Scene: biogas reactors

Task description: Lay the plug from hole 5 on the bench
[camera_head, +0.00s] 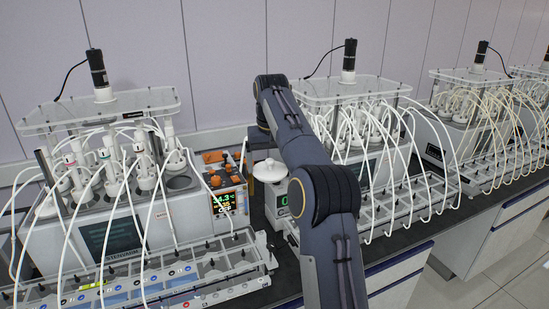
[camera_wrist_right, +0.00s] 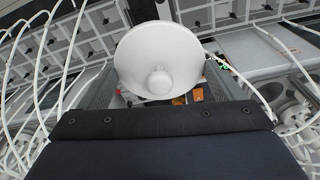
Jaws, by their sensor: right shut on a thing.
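My right arm reaches over the bench (camera_head: 397,243); its gripper (camera_head: 262,141) is at the far end, between the left and middle reactors. It is shut on the plug (camera_head: 270,173), a white disc with a rounded knob on one face. In the left reactor (camera_head: 85,240), a round opening (camera_head: 180,184) at the right end of the row holds no bottle. I cannot read hole numbers. My left gripper is out of view.
A scale with a green display (camera_head: 282,199) stands just below the plug in the head view. A small unit with orange parts (camera_head: 226,182) is to its left. Tube racks (camera_head: 200,272) line the front, with white tubes arching over them. A narrow dark bench strip is clear beside the scale.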

